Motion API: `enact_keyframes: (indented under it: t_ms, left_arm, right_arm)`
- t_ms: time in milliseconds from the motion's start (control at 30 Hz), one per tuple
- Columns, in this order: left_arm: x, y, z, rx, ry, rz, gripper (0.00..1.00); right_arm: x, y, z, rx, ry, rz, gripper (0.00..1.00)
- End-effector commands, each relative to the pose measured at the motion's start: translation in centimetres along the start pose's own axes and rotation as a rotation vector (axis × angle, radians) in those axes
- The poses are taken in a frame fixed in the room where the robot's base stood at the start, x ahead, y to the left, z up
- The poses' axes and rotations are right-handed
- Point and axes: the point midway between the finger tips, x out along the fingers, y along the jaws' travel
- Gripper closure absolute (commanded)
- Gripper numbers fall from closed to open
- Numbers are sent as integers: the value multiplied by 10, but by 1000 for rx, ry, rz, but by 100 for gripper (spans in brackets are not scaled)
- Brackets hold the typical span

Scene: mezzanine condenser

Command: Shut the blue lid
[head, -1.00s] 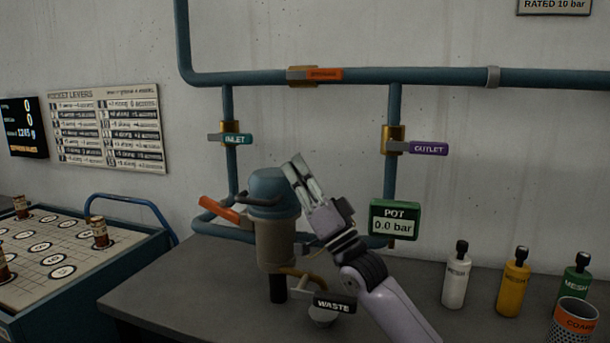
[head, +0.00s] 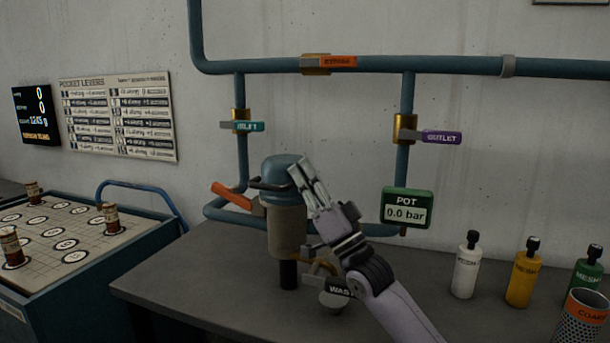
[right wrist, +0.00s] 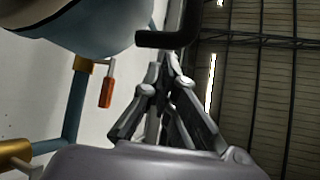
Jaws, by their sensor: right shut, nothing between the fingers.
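The blue lid (head: 284,168) is a dome on top of the grey-beige pot (head: 286,226), which stands on a dark stem at the table. It appears lowered over the pot's mouth. A dark handle (head: 268,184) sticks out from the lid's front, and an orange lever (head: 233,194) points out to the left. My right gripper (head: 303,172) is shut and empty, its fingertips at the right side of the lid; I cannot tell if they touch it. In the right wrist view the lid (right wrist: 75,25) fills the upper left, with the dark handle (right wrist: 170,39) above the fingers (right wrist: 167,75). My left gripper is not in view.
Pipes with an inlet valve (head: 241,127), an outlet valve (head: 407,129) and a pressure display (head: 408,207) stand behind. A waste valve (head: 340,288) sits under my arm. White, yellow and green bottles (head: 466,268) stand right. A game board cart (head: 70,222) is at left.

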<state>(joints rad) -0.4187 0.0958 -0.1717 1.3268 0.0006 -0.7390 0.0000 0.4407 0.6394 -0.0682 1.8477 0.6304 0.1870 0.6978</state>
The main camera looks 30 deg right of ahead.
Motion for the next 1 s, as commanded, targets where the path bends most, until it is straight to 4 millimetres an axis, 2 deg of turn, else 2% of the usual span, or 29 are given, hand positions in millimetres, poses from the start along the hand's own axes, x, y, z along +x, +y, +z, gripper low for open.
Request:
enact_keyframes:
  t_ms: [100,267,633,1000]
  left_arm:
    - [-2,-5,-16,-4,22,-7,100]
    - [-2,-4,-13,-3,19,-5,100]
    - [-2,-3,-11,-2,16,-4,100]
    - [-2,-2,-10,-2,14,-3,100]
  right_arm:
    - [2,-1,-2,0,1,-1,100]
    - [16,-8,-14,0,4,-4,100]
    - [63,-32,-53,-1,2,-2,100]
    - [72,-36,-59,0,-1,1,100]
